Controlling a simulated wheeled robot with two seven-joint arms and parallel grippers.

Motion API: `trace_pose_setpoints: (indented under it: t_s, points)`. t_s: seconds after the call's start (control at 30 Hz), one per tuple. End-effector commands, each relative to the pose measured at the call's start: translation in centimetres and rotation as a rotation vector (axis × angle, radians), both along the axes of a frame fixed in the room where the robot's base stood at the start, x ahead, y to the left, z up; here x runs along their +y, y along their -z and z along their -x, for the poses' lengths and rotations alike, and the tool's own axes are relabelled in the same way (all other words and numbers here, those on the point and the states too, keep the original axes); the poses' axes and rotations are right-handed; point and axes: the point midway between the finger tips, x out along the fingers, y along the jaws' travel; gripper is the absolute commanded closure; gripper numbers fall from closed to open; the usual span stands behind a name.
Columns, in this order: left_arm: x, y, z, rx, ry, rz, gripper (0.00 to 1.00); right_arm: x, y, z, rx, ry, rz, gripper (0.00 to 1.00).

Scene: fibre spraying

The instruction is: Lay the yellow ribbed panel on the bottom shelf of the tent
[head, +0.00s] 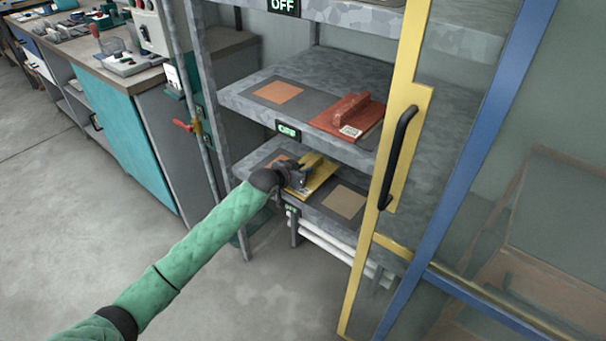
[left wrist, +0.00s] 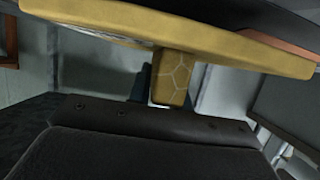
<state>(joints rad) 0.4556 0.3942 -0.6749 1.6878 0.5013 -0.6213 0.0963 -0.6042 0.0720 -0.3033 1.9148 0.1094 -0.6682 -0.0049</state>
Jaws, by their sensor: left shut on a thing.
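The yellow ribbed panel (head: 321,176) is at the bottom shelf (head: 257,163) of the tent, between two flat square patches. My left gripper (head: 297,181) is shut on the panel's rib, at the shelf's front edge. In the left wrist view the panel (left wrist: 200,38) spans the top of the picture, with its rib (left wrist: 170,80) pointing down into my left gripper (left wrist: 158,92). I cannot tell whether the panel touches the shelf. My right gripper is not in view.
A red ribbed panel (head: 350,115) lies on the middle shelf (head: 245,92), beside an orange patch (head: 278,92). The yellow-framed door with a black handle (head: 398,157) stands right of the shelves. A workbench (head: 118,75) is at the left. White tubes (head: 338,246) lie beneath the bottom shelf.

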Motion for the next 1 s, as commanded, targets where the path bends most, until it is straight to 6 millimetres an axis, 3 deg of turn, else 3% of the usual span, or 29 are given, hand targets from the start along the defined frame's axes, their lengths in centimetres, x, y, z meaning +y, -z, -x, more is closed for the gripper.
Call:
trace_pose_setpoints:
  t_s: [0.17, 0.53, 0.57, 0.67, 1.0]
  points:
    - [0.0, 1.6, -0.1, -0.003, 0.000, 0.001, 1.00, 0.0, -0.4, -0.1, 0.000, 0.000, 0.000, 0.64]
    - [0.0, 1.9, -0.1, -0.003, 0.000, 0.002, 1.00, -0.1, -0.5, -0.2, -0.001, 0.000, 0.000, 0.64]
    - [0.0, 2.1, 0.0, -0.001, 0.000, 0.001, 0.76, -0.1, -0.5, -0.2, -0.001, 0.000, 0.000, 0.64]
    - [0.0, 2.1, 0.0, -0.001, 0.000, 0.001, 0.58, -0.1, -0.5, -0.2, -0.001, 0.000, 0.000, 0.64]
    - [0.0, 1.8, 0.0, -0.001, 0.000, 0.001, 0.58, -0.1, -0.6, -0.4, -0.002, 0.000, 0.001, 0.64]
